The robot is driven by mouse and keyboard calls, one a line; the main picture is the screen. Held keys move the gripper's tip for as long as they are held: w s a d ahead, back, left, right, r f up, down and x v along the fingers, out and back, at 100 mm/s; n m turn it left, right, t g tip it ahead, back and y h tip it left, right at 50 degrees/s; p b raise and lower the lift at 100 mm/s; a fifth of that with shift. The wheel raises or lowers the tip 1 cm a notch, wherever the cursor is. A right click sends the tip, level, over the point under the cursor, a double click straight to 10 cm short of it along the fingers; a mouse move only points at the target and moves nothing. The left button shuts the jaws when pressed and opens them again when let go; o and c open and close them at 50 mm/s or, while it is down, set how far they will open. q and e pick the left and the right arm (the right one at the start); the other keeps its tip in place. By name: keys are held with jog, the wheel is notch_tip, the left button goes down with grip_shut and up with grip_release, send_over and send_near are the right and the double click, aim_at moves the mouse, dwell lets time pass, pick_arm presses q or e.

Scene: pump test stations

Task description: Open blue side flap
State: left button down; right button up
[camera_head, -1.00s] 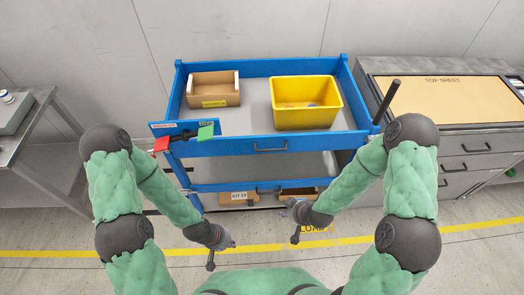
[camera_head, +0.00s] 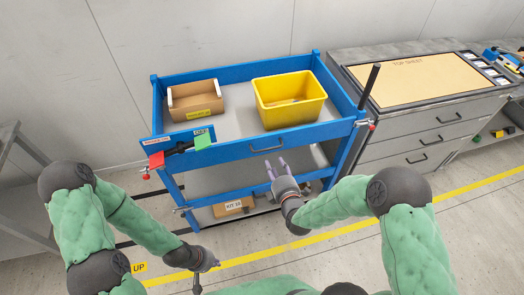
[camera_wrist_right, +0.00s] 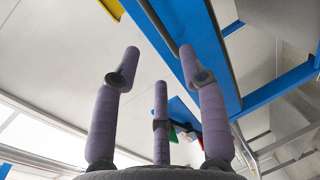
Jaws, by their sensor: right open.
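A blue cart (camera_head: 318,58) has a blue front side panel with a dark bar handle (camera_head: 267,148). The panel stands upright along the front of the top shelf. My right gripper (camera_head: 276,168) is open and empty, just below and in front of the handle. The right wrist view shows its spread fingers (camera_wrist_right: 160,70) pointing towards the blue panel (camera_wrist_right: 208,60), with a dark bar along the panel's edge. My left gripper (camera_head: 203,264) hangs low in front of the cart; its fingers are too unclear to tell their opening.
A cardboard box (camera_head: 197,98) and a yellow bin (camera_head: 290,98) stand on the top shelf. Red (camera_head: 156,159) and green (camera_head: 203,139) pieces are at the front left corner. A black post (camera_head: 369,86) rises at the right corner. A drawer bench (camera_head: 425,135) stands right.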

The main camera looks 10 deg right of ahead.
aim_at(268, 149)
jog(key=b+x, duration=0.2)
jog(key=x, duration=0.8)
jog(key=shift+w+b, duration=0.35)
jog(key=shift+w, duration=0.05)
grip_shut()
